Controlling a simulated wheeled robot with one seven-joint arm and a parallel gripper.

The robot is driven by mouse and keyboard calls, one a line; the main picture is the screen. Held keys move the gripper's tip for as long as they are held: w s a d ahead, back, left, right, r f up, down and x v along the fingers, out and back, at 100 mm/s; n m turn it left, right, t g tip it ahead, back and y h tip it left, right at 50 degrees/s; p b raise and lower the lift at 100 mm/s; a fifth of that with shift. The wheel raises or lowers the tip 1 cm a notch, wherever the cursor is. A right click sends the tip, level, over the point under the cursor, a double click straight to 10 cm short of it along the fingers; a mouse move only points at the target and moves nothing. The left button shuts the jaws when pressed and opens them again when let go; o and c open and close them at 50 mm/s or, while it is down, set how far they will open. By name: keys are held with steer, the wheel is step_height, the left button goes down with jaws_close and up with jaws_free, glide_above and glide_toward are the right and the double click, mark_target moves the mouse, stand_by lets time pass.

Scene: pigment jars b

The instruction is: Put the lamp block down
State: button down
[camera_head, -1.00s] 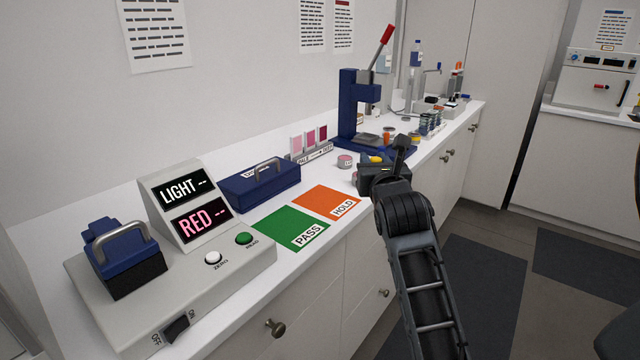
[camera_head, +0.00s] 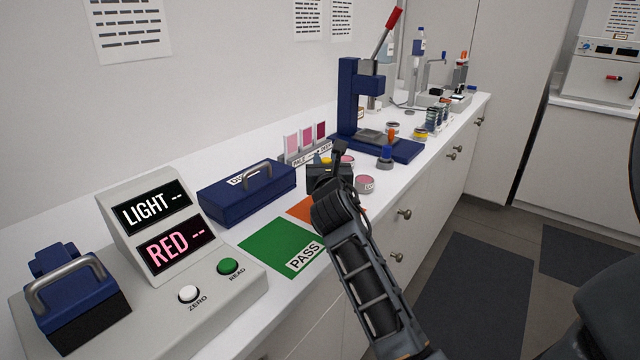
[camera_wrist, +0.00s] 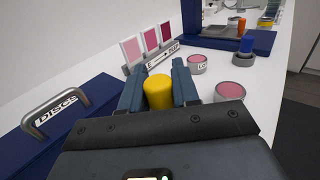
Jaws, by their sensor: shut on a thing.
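A blue block with a grey bar handle and black lower part (camera_head: 72,300), which looks like the lamp block, sits upright on the left of the grey meter (camera_head: 215,318). My gripper (camera_head: 328,162) is well away from it, over the counter near the orange HOLD card (camera_head: 300,208). In the wrist view, my gripper (camera_wrist: 158,78) is shut on a yellow cylindrical thing (camera_wrist: 159,92). The lower part of the yellow thing is hidden by my gripper. The meter's displays read LIGHT -- (camera_head: 155,208) and RED -- (camera_head: 178,245).
A green PASS card (camera_head: 275,243) lies beside the meter. A blue DISCS box (camera_head: 245,195) stands behind the cards. Pink jars (camera_head: 366,184), a blue-knobbed piece (camera_head: 385,157) and a blue press (camera_head: 350,110) are further along. My forearm hides part of the counter's front edge.

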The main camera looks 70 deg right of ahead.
steer(key=shift+w+f, duration=0.45)
steer(key=shift+w, duration=0.25)
steer(key=shift+f+b, duration=0.5)
steer(key=shift+f, duration=1.5)
steer(key=shift+f, duration=0.15)
steer(key=c, duration=0.8)
jaws_free()
steer(key=shift+a+r, duration=0.1)
steer(key=shift+r, duration=0.1)
steer(key=v, duration=1.1)
steer(key=shift+s+a, duration=0.2)
steer(key=shift+a, duration=0.15)
